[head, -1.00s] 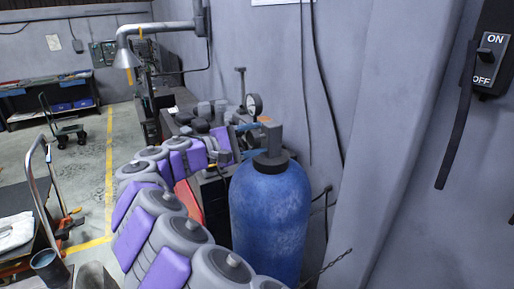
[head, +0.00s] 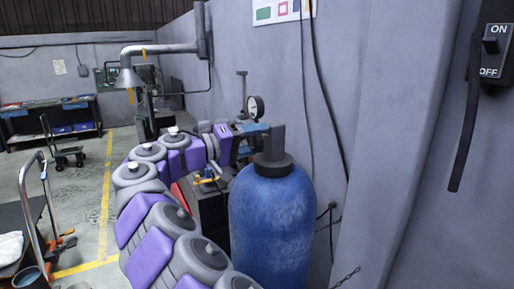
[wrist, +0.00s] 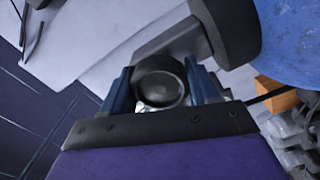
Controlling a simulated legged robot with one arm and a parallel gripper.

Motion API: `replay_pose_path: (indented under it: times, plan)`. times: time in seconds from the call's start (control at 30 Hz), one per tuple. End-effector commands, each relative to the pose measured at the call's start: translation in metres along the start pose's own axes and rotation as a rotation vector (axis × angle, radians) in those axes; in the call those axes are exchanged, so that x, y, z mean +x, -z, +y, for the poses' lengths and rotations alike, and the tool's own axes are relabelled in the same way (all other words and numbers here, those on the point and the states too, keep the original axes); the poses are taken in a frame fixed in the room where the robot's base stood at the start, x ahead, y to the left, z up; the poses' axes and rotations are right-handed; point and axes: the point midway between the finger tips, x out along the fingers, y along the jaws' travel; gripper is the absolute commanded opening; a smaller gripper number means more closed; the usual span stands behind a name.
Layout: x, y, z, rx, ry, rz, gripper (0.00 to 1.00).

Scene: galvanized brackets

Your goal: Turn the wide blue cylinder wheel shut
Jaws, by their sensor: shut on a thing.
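The wide blue cylinder (head: 270,225) stands upright by the wall with a dark collar and a grey valve (head: 272,145) on top. Its wheel (wrist: 160,82) shows in the wrist view as a dark round knob on the end of the grey valve body. My gripper (wrist: 160,88) has a blue finger on each side of the knob and is shut on it. In the head view my gripper (head: 254,129) reaches the valve's left side, where the wheel is mostly hidden. The blue cylinder also fills the wrist view's upper right.
A round gauge (head: 256,107) stands just behind the valve. A dark cabinet (head: 211,206) is left of the cylinder. The wall with hanging cables is close on the right, with an ON/OFF switch (head: 490,50). A hand truck (head: 40,205) stands on the left.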

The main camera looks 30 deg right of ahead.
Motion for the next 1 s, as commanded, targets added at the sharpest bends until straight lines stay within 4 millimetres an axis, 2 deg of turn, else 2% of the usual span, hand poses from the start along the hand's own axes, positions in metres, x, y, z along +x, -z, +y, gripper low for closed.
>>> replay_pose_path:
  times: [0.03,0.33,0.77,0.8,1.0]
  plan:
    - [-0.0002,-0.0016,-0.0075,0.016,0.008,-0.003,0.29]
    - [0.0002,-0.0012,-0.0059,0.092,0.008,-0.004,0.29]
    - [0.0014,-0.0011,-0.0052,0.100,0.008,-0.004,0.29]
    - [0.0015,-0.0011,-0.0053,0.100,0.008,-0.004,0.61]
    - [0.0024,-0.0015,-0.0032,0.102,0.007,-0.003,0.80]
